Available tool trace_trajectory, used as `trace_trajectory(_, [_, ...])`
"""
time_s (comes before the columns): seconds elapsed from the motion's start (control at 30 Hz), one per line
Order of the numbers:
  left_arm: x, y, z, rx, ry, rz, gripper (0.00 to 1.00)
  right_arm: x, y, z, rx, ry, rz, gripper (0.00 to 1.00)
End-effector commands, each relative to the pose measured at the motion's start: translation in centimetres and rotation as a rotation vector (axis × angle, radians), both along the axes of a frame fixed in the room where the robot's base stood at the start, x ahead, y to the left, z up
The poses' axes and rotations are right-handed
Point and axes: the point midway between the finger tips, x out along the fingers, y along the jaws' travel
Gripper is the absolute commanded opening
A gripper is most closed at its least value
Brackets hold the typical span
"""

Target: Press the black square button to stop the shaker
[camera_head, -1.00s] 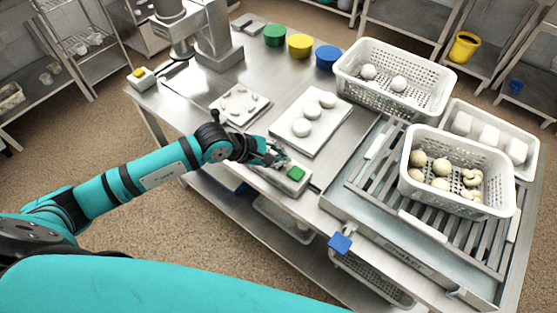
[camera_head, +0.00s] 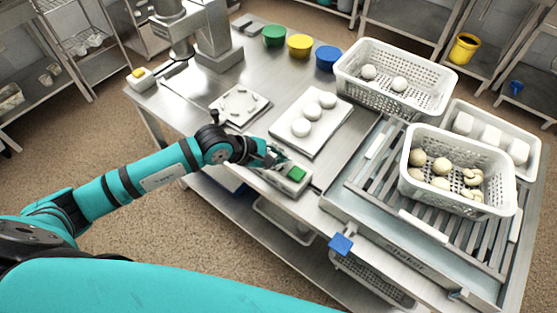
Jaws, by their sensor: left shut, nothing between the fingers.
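The shaker (camera_head: 382,241) is a slatted metal frame at the right of the table, with its name on the front. A white perforated basket (camera_head: 455,199) with round pale pieces sits on its slats. A small pale control box (camera_head: 284,182) with a green square button (camera_head: 296,173) lies at the table's front edge. My left gripper (camera_head: 275,159) is shut and empty, low over the box's left end, just left of the green button. I cannot tell whether it touches the box. No black square button can be made out; the gripper covers part of the box. My right gripper is out of view.
A white board (camera_head: 312,139) with white rounds and a small plate (camera_head: 240,119) lie behind the gripper. Another perforated basket (camera_head: 350,83) and a white tray (camera_head: 531,166) stand behind the shaker. A blue block (camera_head: 340,243) sticks out at its front left corner.

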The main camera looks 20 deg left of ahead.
Motion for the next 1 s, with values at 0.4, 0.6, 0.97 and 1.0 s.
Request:
trace_trajectory(0.4, [0.0, 0.1, 1.8, 0.002, 0.001, 0.001, 0.00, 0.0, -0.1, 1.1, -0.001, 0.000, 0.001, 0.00])
trace_trajectory(0.6, [0.0, 0.1, 1.8, 0.001, 0.001, 0.000, 0.00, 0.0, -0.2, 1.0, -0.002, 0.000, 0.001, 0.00])
trace_trajectory(0.97, [0.0, 0.0, 3.3, 0.000, -0.001, 0.000, 0.00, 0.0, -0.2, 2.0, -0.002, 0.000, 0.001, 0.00])
trace_trajectory(1.0, [0.0, 0.1, 3.7, 0.000, -0.001, 0.000, 0.00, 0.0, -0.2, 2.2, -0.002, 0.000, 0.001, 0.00])
